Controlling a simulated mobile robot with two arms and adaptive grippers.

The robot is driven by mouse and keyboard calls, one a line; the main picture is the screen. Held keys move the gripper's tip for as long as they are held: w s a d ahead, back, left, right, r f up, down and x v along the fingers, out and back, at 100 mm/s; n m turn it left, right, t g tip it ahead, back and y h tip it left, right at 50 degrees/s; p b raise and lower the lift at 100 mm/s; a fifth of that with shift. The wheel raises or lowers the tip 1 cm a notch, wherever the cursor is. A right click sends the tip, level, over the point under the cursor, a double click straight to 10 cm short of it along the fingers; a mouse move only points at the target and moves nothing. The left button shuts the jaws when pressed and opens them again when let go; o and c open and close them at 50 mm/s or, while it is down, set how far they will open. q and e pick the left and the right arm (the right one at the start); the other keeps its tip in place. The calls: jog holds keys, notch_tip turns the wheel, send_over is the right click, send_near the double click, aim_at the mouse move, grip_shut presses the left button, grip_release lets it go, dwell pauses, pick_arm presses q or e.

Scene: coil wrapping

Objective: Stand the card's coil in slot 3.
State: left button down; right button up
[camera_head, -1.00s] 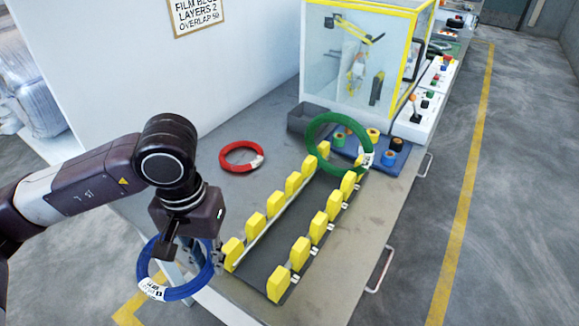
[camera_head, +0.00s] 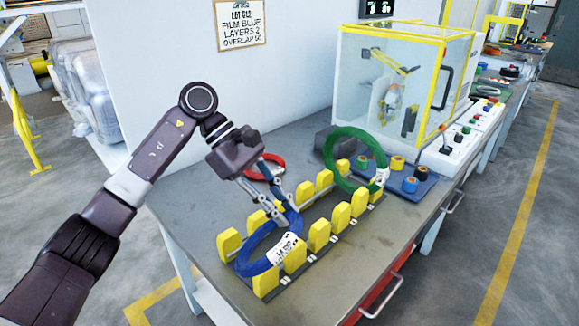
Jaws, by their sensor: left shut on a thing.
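My left gripper (camera_head: 284,205) is shut on the blue coil (camera_head: 252,268), at its upper far side. The blue coil has a white label and is down among the yellow posts at the near end of the rack (camera_head: 325,203). It looks tilted; I cannot tell whether it touches the rack floor or which slot it is in. The green coil (camera_head: 347,132) stands upright at the rack's far end. The wall card (camera_head: 240,25) reads "FILM BLUE, LAYERS 2, OVERLAP 50". My right gripper is not in view.
The red coil (camera_head: 279,159) lies on the table (camera_head: 196,208) behind my left gripper, partly hidden. A blue tray (camera_head: 408,183) with small rolls sits past the rack, near the yellow-framed clear cabinet (camera_head: 417,80). The table's left part is clear.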

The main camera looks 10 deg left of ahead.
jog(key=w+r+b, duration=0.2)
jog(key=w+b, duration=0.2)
jog(key=b, duration=0.1)
pick_arm(q)
jog(key=w+d+r+n+t+h+b, duration=0.1)
jog(key=w+d+n+t+h, duration=0.1)
jog(key=w+n+t, duration=0.4)
jog(key=w+d+r+n+t+h+b, duration=0.1)
jog(key=w+d+n+t+h+b, duration=0.15)
jog(key=w+n+t, duration=0.45)
jog(key=w+a+t+y+b, duration=0.1)
jog(key=w+a+t, duration=0.2)
jog(key=w+a, duration=0.2)
jog(key=shift+w+a+y, duration=0.25)
jog(key=shift+a+y, duration=0.1)
jog(key=shift+a, duration=0.1)
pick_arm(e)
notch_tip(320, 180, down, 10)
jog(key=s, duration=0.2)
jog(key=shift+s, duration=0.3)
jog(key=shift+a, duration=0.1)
pick_arm(q)
jog(key=shift+f, duration=0.1)
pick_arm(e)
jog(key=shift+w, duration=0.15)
